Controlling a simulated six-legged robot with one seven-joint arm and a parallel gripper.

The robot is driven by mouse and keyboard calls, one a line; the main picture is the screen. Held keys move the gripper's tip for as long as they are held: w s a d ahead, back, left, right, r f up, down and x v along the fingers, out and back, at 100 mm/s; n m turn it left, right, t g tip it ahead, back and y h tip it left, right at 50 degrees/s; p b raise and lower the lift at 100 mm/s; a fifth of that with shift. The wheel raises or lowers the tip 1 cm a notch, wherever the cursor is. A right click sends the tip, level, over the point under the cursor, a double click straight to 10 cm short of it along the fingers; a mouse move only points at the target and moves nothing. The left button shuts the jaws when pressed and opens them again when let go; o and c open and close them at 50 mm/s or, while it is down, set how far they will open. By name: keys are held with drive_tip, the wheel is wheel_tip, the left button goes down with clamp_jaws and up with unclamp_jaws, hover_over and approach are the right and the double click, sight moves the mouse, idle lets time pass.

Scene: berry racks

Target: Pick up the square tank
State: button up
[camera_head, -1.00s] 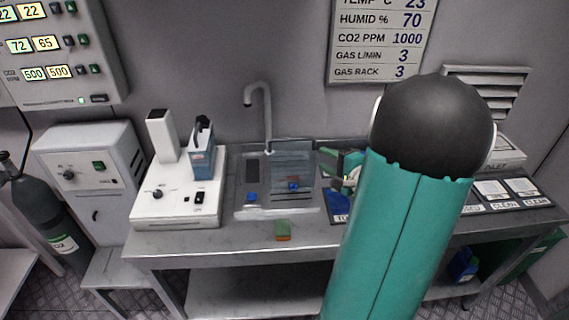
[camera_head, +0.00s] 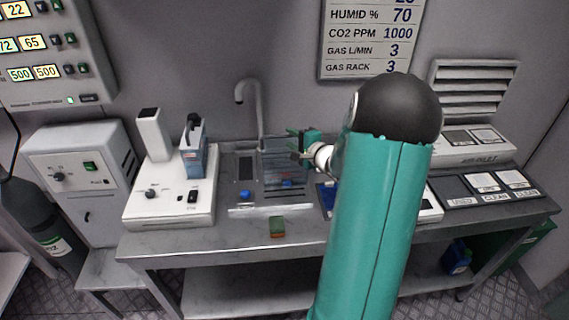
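A clear, box-shaped tank (camera_head: 282,163) stands in the sink area at the middle of the bench; I take it to be the square tank. A blue object shows through or beside its lower part. My gripper (camera_head: 299,146) is at the tank's upper right side, pointing left. Its fingers are small and partly merge with the tank, so I cannot tell whether they touch it or are open. My own green arm hides the bench to the right of it.
A white machine (camera_head: 147,211) bears a blue-grey handled container (camera_head: 194,160) left of the sink (camera_head: 236,193). A curved tap (camera_head: 257,108) rises behind. A small orange-and-green block (camera_head: 277,227) lies at the bench's front. Labelled dark trays (camera_head: 461,190) are at right.

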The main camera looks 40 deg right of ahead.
drive_tip(key=shift+w, duration=0.25)
clamp_jaws()
drive_tip(key=shift+r, duration=0.15)
